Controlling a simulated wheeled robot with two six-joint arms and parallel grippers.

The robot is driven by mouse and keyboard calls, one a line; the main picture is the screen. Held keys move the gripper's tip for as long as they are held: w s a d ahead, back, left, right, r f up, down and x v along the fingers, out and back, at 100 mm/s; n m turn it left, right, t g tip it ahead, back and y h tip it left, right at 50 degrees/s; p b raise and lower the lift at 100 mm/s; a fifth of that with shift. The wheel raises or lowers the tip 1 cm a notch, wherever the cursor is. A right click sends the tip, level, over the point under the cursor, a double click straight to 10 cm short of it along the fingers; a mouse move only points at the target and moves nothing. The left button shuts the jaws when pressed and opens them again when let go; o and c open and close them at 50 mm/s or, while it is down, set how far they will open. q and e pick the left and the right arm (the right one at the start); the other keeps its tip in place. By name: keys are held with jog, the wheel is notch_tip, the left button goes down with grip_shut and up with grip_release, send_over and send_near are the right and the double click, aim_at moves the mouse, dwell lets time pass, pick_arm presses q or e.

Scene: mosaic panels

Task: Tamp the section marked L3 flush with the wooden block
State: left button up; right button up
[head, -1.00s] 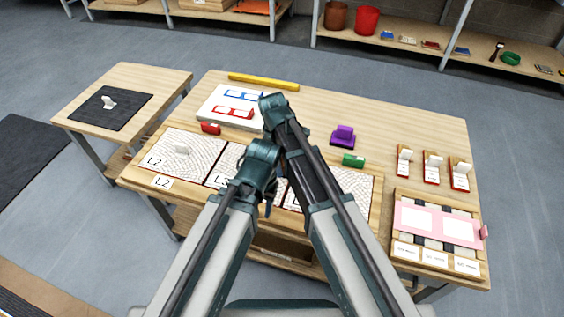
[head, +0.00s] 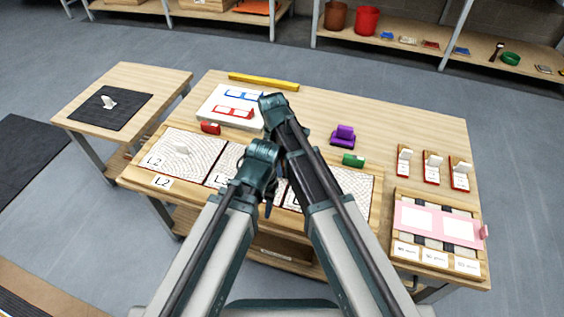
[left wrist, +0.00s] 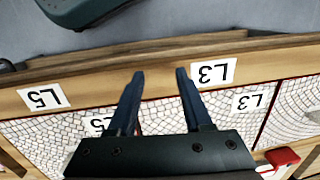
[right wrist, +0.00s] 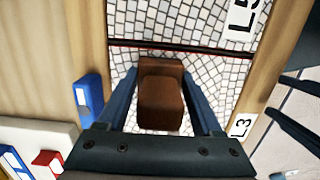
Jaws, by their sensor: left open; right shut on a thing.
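The panel section marked L3 (head: 228,160) lies in the middle of the tiled row, partly hidden by my arms in the head view. Its L3 labels (left wrist: 213,72) show in the left wrist view. My right gripper (right wrist: 165,98) is shut on the brown wooden block (right wrist: 161,104), over the tiles beside the dark dividing line with L5. I cannot tell whether the block touches the tiles. My left gripper (left wrist: 160,74) is open and empty, above the panel's front edge between the L3 and L5 labels. Both gripper tips are hidden in the head view.
A red piece (head: 211,128), a green piece (head: 354,160) and a purple holder (head: 343,136) stand behind the panel. A blue piece (right wrist: 88,96) is near the block. A pink-framed board (head: 440,222) lies at the right.

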notch_tip(320, 180, up, 7)
jog(key=p, duration=0.7)
pick_arm(q)
notch_tip(320, 180, up, 7)
dwell(0.5)
